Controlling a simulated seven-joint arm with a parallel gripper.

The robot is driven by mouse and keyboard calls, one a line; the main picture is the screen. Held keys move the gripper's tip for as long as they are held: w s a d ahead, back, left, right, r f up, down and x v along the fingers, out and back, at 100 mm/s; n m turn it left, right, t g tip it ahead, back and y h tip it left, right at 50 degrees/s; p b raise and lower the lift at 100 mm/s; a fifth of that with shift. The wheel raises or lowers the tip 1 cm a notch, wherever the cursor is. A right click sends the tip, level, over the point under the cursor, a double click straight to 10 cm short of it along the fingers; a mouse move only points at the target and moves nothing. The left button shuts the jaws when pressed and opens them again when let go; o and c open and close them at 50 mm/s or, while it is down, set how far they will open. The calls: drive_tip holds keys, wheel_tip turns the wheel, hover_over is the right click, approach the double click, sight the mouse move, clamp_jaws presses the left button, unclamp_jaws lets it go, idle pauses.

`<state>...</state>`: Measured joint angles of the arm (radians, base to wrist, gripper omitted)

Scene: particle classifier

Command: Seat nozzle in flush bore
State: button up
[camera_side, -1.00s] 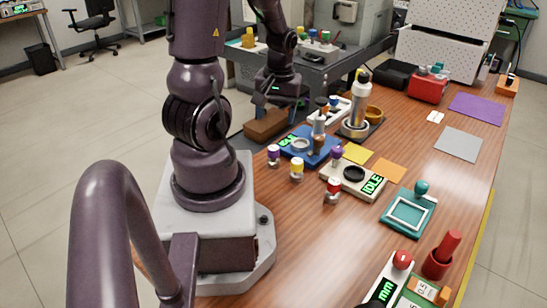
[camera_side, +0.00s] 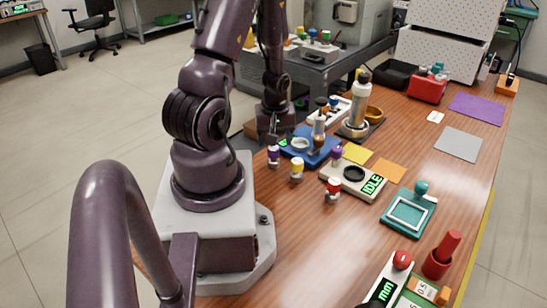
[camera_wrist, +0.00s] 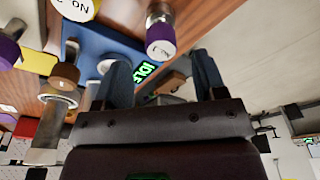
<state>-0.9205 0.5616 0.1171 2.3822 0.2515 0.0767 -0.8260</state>
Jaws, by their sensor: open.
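A small piece with a purple cap and pale lower part (camera_side: 273,155) stands on the wooden table; it also shows in the wrist view (camera_wrist: 161,38), lettered, just beyond my fingertips. It may be the nozzle, but I cannot tell which capped piece is meant. A yellow-capped piece (camera_side: 297,169) and a red-capped piece (camera_side: 333,190) stand nearby. A blue fixture (camera_side: 322,158) behind carries a pale ring around a hole (camera_side: 300,144), perhaps the bore. My gripper (camera_wrist: 158,75) is open and empty, above and close to the purple-capped piece; its fingers are hardly visible in the side view.
A brown-and-metal tool (camera_side: 319,130) stands upright on the blue fixture. A white device with a dark round pad (camera_side: 354,173) and a purple knob is to the right. A tall metal cylinder (camera_side: 357,105) stands behind. The table's right front has a teal frame (camera_side: 387,213).

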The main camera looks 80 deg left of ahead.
sight(273, 148)
wheel_tip(273, 148, down, 4)
drive_tip(key=shift+s+f, duration=0.1)
drive_tip(key=shift+s, duration=0.05)
drive_tip(key=shift+f, duration=0.45)
drive_tip(key=c, duration=1)
drive_tip(key=shift+r, duration=0.1)
drive_tip(key=shift+c, duration=0.2)
